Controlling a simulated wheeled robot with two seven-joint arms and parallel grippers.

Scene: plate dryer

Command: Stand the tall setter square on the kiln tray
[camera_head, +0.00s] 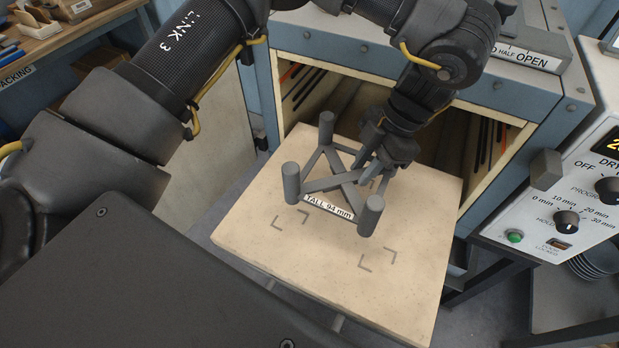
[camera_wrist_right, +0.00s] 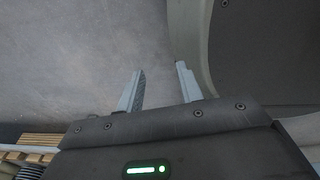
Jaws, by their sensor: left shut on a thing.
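The tall setter (camera_head: 327,205) is a dark grey frame with upright round corner posts and a white label reading "TALL 94 mm". It is over the kiln tray (camera_head: 240,237), a pale beige slab with dark corner marks. It looks upright. The two near marks show in front of its near posts, and I cannot tell whether the posts touch the tray. My left gripper (camera_head: 372,172) is shut on the setter's frame at its right side; the arm hides the far right part. My right gripper (camera_wrist_right: 160,85) shows in the right wrist view, open and empty above grey floor.
The tray sticks out of the open mouth of a blue dryer cabinet (camera_head: 262,75). A control panel (camera_head: 590,200) with knobs stands at the right, with stacked plates (camera_head: 597,262) below it. A packing bench (camera_head: 75,38) is at the far left.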

